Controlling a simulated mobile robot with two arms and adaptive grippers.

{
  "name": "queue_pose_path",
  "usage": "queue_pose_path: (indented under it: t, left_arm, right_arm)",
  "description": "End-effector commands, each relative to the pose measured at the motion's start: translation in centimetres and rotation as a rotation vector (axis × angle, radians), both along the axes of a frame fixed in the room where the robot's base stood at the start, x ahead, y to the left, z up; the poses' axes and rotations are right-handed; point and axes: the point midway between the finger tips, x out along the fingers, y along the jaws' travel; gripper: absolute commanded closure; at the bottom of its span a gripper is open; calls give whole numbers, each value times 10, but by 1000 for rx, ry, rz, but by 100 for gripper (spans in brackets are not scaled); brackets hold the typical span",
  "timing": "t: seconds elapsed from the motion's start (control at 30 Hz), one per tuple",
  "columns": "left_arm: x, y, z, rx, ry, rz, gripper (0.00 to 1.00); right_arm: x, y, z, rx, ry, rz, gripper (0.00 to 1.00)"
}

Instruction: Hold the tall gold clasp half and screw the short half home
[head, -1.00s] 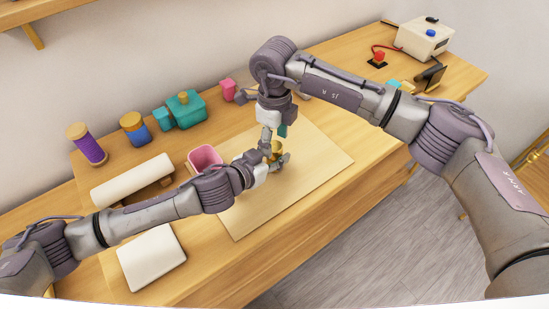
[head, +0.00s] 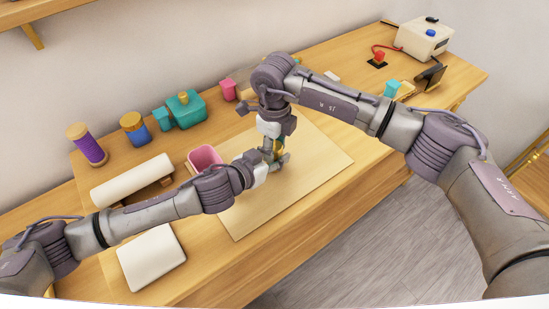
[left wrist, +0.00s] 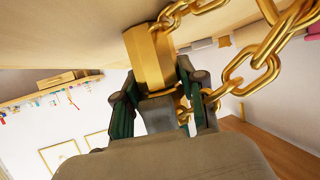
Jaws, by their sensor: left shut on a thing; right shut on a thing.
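The tall gold clasp half (left wrist: 150,57) is a faceted gold block, gripped between the dark green-padded fingers of my left gripper (left wrist: 160,98). In the head view, my left gripper (head: 279,160) reaches in level from the left, low over the work board. My right gripper (head: 276,143) points down from above and is shut right over the gold clasp (head: 278,152). The short half cannot be told apart there; the fingers hide it. A thick gold chain (left wrist: 258,65) hangs beside the clasp in the left wrist view.
The pale work board (head: 310,165) is mostly bare. A pink bin (head: 204,158) stands just behind my left arm. A white box (head: 424,38) is far right.

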Motion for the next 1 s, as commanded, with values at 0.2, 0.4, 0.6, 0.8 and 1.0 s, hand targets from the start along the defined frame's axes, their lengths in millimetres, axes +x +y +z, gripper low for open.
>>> queue_pose_path:
  t: [0.2,0.4,0.6,0.8,1.0]
  left_arm:
    - [0,0,0,1,1,0,100]
    - [0,0,0,0,1,1,100]
    - [0,0,0,0,1,1,100]
    - [0,0,0,0,1,1,100]
    - [0,0,0,1,1,1,100]
  right_arm:
    - [0,0,0,-1,-1,-187,99]
    - [0,0,0,0,0,-263,99]
    - [0,0,0,0,0,-261,50]
    - [0,0,0,0,0,-260,33]
    - [0,0,0,0,0,-259,33]
